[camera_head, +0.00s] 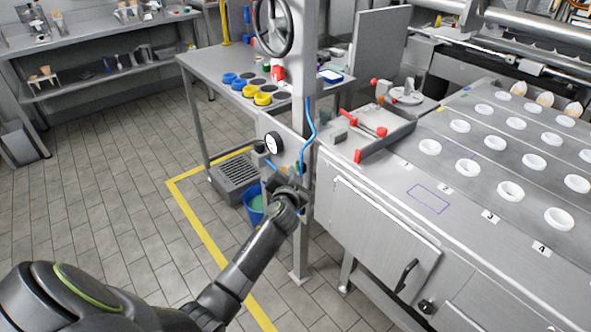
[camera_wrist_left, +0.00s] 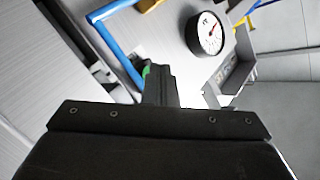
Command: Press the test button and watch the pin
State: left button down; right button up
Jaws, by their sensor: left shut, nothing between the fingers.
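My left gripper (camera_head: 279,181) is shut and empty, in front of a pale panel below the table's end. It also shows in the left wrist view (camera_wrist_left: 160,72), its dark fingers together. Right beside the fingertips there is a small green piece (camera_wrist_left: 147,70), mostly hidden; it may be the test button, but I cannot tell whether the fingers touch it. A round white dial gauge (camera_head: 273,143) sits on the panel just above the gripper. The gauge also shows in the wrist view (camera_wrist_left: 207,33), with a red needle. I cannot make out the pin. My right gripper is not in view.
A blue hose (camera_head: 308,130) runs down beside the post near my gripper. A blue bucket (camera_head: 254,207) and a grey floor grate (camera_head: 237,175) lie below. A steel table (camera_head: 205,62) stands behind, and a machine with white rings (camera_head: 510,191) stands to the right.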

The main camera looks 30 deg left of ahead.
pick_arm(q)
jog(key=shift+s, duration=0.1)
dwell(0.5)
jog(key=shift+s+a+p, duration=0.35)
jog(key=shift+s, duration=0.4)
jog(key=shift+s, duration=0.1)
jog(key=s, duration=0.1)
jog(key=s+a+p, duration=0.1)
jog(key=s, duration=0.1)
jog(key=s+a, duration=0.1)
jog(key=shift+s, duration=0.25)
dwell(0.5)
